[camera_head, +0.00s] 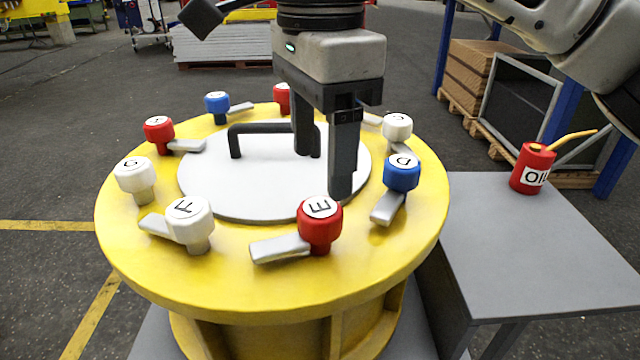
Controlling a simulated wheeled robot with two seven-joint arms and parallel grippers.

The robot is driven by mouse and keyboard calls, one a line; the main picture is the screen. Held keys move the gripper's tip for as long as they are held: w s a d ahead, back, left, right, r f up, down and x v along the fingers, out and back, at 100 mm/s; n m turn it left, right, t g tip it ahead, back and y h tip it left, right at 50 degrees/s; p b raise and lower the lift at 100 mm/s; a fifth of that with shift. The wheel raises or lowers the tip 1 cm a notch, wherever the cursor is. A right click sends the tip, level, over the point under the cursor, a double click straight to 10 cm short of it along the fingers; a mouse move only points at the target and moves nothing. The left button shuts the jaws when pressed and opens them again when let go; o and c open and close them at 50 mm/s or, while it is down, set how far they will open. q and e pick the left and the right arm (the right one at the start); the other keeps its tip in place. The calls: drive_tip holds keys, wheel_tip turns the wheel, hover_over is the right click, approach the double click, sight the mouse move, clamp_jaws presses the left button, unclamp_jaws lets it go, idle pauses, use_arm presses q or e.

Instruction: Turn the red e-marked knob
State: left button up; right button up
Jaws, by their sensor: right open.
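The red knob marked E (320,224) stands at the near side of the round yellow table (270,285). Its grey lever (279,249) points left. My right gripper (322,174) hangs fingers-down over the white centre disc, behind the E knob. Its jaws are open and empty. The nearer finger's tip is just behind and slightly right of the E knob, and appears apart from it. My left gripper is not identifiable in this view.
White F (190,217) and blue D (402,172) knobs flank E; several other lettered knobs ring the rim. A black handle (262,129) rises from the white disc (235,195). A grey side table (540,250) at right holds a red oil can (532,170).

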sight(320, 207)
use_arm(q)
drive_tip(key=shift+w+r+p, duration=0.1)
drive_tip(key=shift+r+p, duration=0.5)
drive_tip(key=shift+p, duration=0.15)
drive_tip(key=shift+f, duration=0.25)
use_arm(e)
wheel_tip(320, 207, up, 9)
